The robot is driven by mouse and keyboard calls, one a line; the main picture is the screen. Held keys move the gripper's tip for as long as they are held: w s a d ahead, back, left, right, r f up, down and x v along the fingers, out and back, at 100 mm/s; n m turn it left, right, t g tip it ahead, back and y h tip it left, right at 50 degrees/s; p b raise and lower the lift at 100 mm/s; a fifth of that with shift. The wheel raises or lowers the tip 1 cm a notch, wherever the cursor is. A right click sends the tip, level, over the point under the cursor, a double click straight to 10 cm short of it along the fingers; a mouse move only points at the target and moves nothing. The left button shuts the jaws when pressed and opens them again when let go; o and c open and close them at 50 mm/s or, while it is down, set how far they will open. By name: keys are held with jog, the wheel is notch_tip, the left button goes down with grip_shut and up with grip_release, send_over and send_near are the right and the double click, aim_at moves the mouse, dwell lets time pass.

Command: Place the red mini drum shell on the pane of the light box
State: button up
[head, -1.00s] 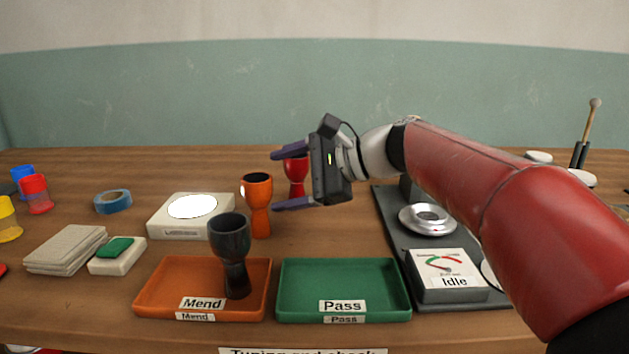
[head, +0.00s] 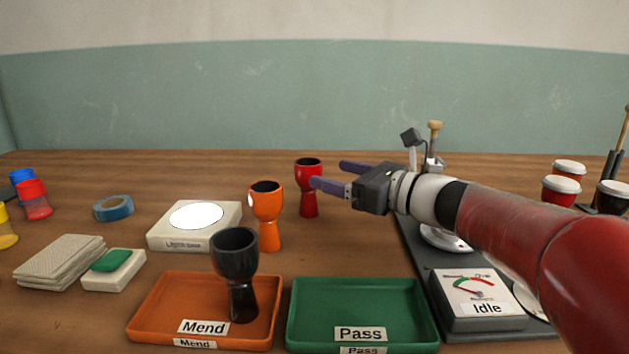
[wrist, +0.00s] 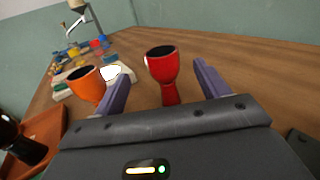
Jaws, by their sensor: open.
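The red mini drum shell (head: 308,187) stands upright on the table, right of and a little behind an orange shell (head: 266,214). In the wrist view the red shell (wrist: 163,76) stands ahead, between the lines of the two fingers. My gripper (head: 334,176) is open and empty, its fingers pointing left just right of the red shell; it also shows in the wrist view (wrist: 162,82). The light box (head: 195,238) is a cream box at the left with a bright round pane (head: 197,215); nothing stands on the pane.
A dark shell (head: 236,270) stands in the orange Mend tray (head: 150,318). The green Pass tray (head: 300,318) is empty. Blue tape (head: 113,208), a cloth stack (head: 58,262) and a green-topped block (head: 113,270) lie left. A meter reading Idle (head: 480,298) stands right.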

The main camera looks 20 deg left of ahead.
aim_at(306, 168)
jog(key=shift+w+a, duration=0.2)
jog(key=shift+w, duration=0.1)
jog(key=x, duration=0.3)
jog(key=p+x, duration=0.1)
jog(key=x, duration=0.3)
jog(key=shift+a+f, duration=0.15)
jog(key=shift+f, duration=0.1)
jog(key=c, duration=1.2)
